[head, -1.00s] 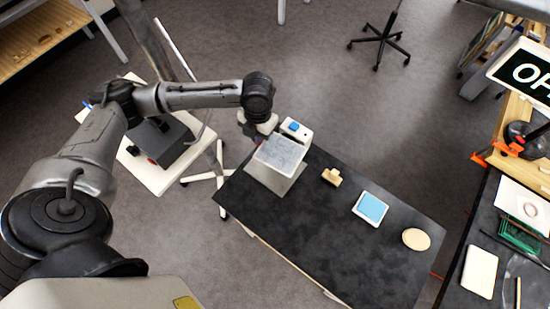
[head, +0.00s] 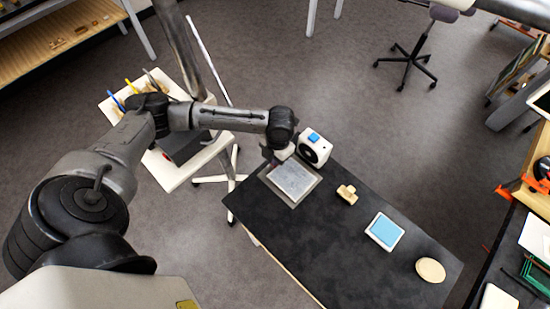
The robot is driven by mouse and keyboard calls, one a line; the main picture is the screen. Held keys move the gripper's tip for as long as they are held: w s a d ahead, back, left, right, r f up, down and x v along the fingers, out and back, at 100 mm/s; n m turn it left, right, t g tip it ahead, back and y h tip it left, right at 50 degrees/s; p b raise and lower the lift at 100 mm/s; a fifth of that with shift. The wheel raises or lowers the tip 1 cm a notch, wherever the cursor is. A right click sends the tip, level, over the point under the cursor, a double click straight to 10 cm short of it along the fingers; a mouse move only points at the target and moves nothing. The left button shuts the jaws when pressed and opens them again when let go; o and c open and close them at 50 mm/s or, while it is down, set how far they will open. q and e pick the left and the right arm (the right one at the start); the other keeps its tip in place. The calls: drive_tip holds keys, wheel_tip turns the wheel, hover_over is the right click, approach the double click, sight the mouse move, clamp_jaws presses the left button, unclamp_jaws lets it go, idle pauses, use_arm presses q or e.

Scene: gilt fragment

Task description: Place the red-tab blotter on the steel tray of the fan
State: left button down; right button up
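The blotter (head: 292,179) is a flat pale-grey slab. It lies flat over the steel tray (head: 311,195), whose rim shows around it; I cannot tell whether it rests on it fully. The fan (head: 315,150) is a white box with a round dark opening and a blue top piece, just behind the tray. My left gripper (head: 272,161) is at the blotter's far left edge, mostly hidden under its wrist. Its fingers are too small and covered to tell whether they grip. A faint reddish spot shows there; the red tab is not clear. My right gripper is out of view.
The black table (head: 335,245) also holds a small wooden block (head: 347,194), a blue-topped white pad (head: 384,230) and a round beige disc (head: 430,270). A white side table (head: 172,175) stands to the left. The table's front middle is clear.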

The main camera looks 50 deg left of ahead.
use_arm(q)
drive_tip(key=shift+f, duration=0.35)
drive_tip(key=shift+f, duration=0.1)
drive_tip(key=c, duration=1.4)
unclamp_jaws()
drive_tip(key=shift+o, duration=0.2)
wheel_tip(320, 180, up, 12)
drive_tip(key=w+p, duration=0.1)
drive_tip(key=shift+w+p, duration=0.2)
drive_tip(key=shift+p, duration=0.1)
drive_tip(key=shift+a, duration=0.1)
